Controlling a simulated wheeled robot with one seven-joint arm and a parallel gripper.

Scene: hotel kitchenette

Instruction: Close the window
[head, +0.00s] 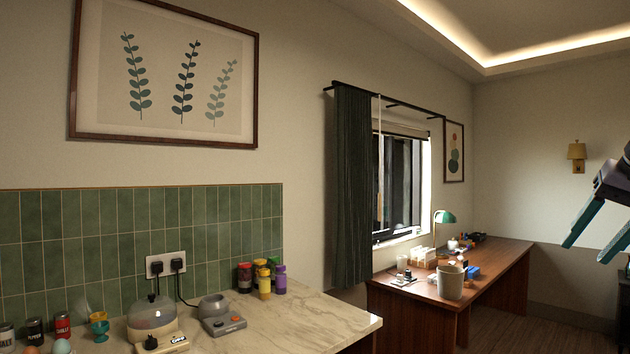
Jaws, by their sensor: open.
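The window (396,185) is in the wall beyond the counter, in the middle right of the head view. It has dark panes and frame bars inside a light surround, and I see it at a steep angle. I cannot tell from here how far its sash stands open. A dark green curtain (350,185) hangs at its left side and hides part of it. My gripper (585,252) is at the right edge of the view, with two teal fingers spread apart and nothing between them. It is well apart from the window.
A marble counter (320,312) with jars, a kettle-like appliance (152,318) and plugs fills the lower left. Floor shows at lower right.

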